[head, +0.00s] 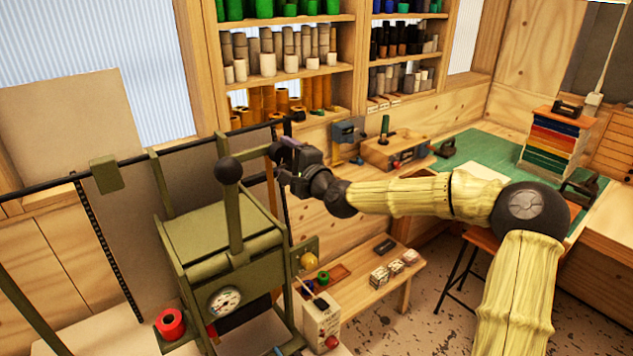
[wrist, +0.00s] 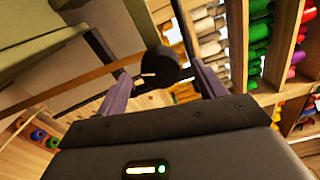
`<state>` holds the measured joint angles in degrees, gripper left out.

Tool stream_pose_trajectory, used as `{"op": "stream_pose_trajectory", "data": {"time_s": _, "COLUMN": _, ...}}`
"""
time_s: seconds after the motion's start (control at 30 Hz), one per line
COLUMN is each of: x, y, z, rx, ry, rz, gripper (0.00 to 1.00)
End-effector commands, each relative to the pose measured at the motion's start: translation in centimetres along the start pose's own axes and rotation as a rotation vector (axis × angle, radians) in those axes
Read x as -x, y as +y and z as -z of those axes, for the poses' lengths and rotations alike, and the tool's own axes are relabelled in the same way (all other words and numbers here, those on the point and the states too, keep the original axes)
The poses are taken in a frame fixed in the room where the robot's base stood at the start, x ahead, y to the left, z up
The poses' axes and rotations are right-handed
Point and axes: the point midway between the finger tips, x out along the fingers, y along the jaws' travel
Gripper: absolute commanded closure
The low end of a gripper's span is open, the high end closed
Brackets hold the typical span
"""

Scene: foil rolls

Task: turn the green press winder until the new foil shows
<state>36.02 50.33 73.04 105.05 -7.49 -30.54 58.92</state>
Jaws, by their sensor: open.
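The green press (head: 222,245) stands at the left centre of the head view, with a ball-topped lever and a round dial. My gripper (head: 283,158) is beside the press's upper right side. In the wrist view my gripper (wrist: 162,80) is open, its two purple-grey fingers apart. A round black knob (wrist: 162,66), apparently the winder, shows between the fingers; I cannot tell if either touches it. A dark round part (head: 276,151) shows near my fingertips in the head view. A brown strip (wrist: 85,80), perhaps foil, runs toward the knob. Its far end is hidden.
Shelves of coloured rolls (head: 280,50) stand behind. A low wooden bench (head: 385,275) with small blocks is right of the press. A green-topped table (head: 470,150) is at the back right.

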Motion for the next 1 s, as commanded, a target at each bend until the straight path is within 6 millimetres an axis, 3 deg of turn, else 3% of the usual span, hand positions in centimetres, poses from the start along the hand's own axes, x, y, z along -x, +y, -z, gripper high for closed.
{"op": "stream_pose_trajectory", "data": {"time_s": 0.4, "x": 6.5, "y": 0.3, "z": 0.2, "rx": 0.001, "ry": 0.003, "rz": -0.001, "gripper": 0.3}}
{"op": "stream_pose_trajectory", "data": {"time_s": 1.0, "x": 14.3, "y": 0.1, "z": 0.2, "rx": -0.001, "ry": 0.003, "rz": -0.001, "gripper": 0.3}}
